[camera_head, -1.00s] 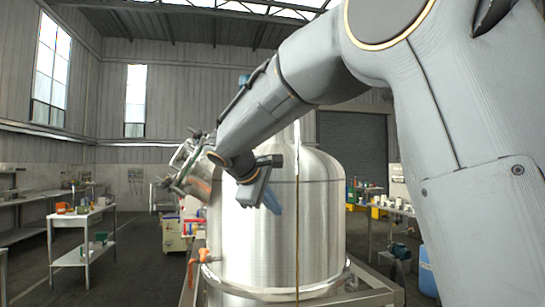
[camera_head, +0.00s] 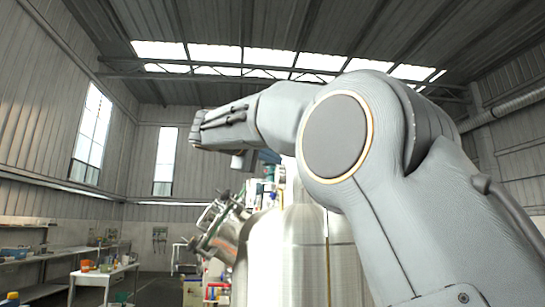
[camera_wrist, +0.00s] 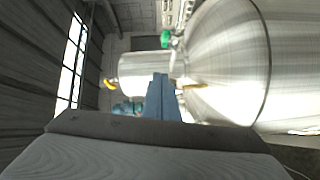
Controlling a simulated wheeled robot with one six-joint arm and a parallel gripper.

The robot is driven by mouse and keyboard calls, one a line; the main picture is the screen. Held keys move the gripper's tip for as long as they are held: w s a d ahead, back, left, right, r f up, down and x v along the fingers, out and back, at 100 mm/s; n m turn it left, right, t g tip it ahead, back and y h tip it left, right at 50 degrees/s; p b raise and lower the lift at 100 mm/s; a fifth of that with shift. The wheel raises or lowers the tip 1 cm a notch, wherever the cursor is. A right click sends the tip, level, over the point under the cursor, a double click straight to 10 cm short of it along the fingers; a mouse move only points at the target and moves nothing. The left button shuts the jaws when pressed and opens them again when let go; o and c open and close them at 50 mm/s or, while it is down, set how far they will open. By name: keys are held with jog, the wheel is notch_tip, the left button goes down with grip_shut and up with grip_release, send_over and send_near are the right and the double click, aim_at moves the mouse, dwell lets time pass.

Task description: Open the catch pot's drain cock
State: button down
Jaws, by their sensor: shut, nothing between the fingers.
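My gripper (camera_wrist: 160,100) shows its blue fingers pressed together in the wrist view, shut and empty. In the wrist view a small steel cylinder (camera_wrist: 143,70), which looks like the catch pot, lies beyond the fingertips. A yellow lever (camera_wrist: 110,84) sits at its left end and may be the drain cock; whether it is open or closed I cannot tell. The large steel tank (camera_wrist: 228,55) fills the right side, with a green valve handle (camera_wrist: 166,39) near its left edge. In the head view the tank (camera_head: 285,255) stands behind my arm, and the pot is not identifiable.
Pipework with green parts (camera_head: 212,225) stands at the tank's left side in the head view. A white table (camera_head: 105,277) with small items stands at lower left, with open floor between. A second yellow part (camera_wrist: 192,86) sits close to the tank, right of the fingertips.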

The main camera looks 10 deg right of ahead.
jog(key=w+d+f+p, duration=0.1)
jog(key=w+d+p, duration=0.1)
jog(key=d, duration=0.5)
jog(key=shift+w+d+p, duration=0.25)
jog(key=shift+d+p, duration=0.05)
jog(key=shift+p, duration=0.1)
jog(key=shift+f, duration=0.1)
